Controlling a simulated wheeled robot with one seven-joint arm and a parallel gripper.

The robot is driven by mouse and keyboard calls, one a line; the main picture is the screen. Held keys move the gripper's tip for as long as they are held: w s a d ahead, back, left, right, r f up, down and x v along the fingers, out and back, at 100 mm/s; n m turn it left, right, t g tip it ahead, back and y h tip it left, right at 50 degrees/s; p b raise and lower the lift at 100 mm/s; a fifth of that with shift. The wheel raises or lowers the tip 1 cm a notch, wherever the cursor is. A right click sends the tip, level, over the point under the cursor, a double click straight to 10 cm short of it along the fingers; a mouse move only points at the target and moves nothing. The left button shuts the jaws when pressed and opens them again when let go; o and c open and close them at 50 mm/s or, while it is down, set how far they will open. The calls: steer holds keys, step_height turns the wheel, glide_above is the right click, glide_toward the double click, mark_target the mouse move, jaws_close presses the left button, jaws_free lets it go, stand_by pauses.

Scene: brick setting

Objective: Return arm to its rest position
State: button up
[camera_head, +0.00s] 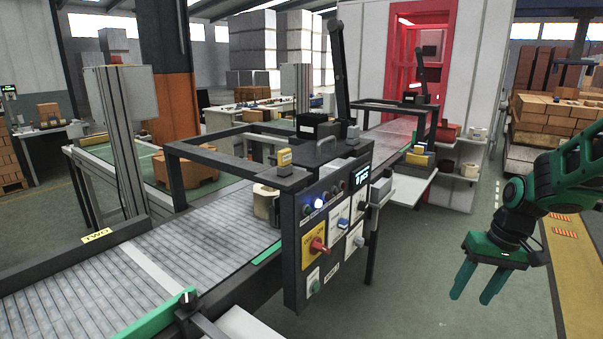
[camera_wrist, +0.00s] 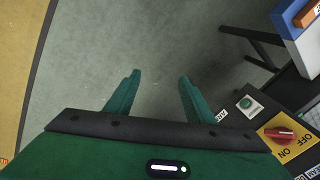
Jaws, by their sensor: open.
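My gripper (camera_head: 478,281) is at the right of the head view, at the end of my green arm. It points down over open grey floor, to the right of the control panel. Its two green fingers are spread apart with nothing between them. In the wrist view the open fingers (camera_wrist: 153,95) show bare floor between and beyond them. Neither finger touches anything.
A control panel (camera_head: 293,225) with a red switch stands beside the roller conveyor (camera_head: 150,275); it also shows at the wrist view's lower right (camera_wrist: 262,112). A shelf (camera_head: 405,186) is behind it. Brick pallets (camera_head: 555,120) stand at the right. Floor below my gripper is clear.

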steer(key=s+r+m, duration=0.2)
steer(key=s, duration=1)
steer(key=s+d+r+m+g+h, duration=0.1)
steer(key=s+r+m, duration=0.1)
steer(key=s, duration=1)
steer(key=shift+d+r+m, duration=0.25)
steer(key=shift+r+m, duration=0.15)
steer(key=shift+r, duration=0.25)
